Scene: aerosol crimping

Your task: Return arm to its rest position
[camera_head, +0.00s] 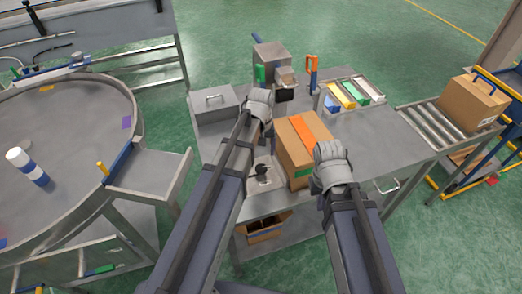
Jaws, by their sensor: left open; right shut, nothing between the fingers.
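My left arm reaches up from the lower middle, and its gripper (260,100) is over the table beside a grey crimping machine (271,55). Its fingertips are mostly hidden behind the wrist, and I see nothing held in it. My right arm comes up from the bottom right of the middle. I cannot tell whether the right gripper touches the box.
A round grey turntable (75,135) with a white and blue can (28,166) stands at left. A grey metal box (214,104) sits on the table (385,140). A roller conveyor (440,125) carries another carton (472,103) at right.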

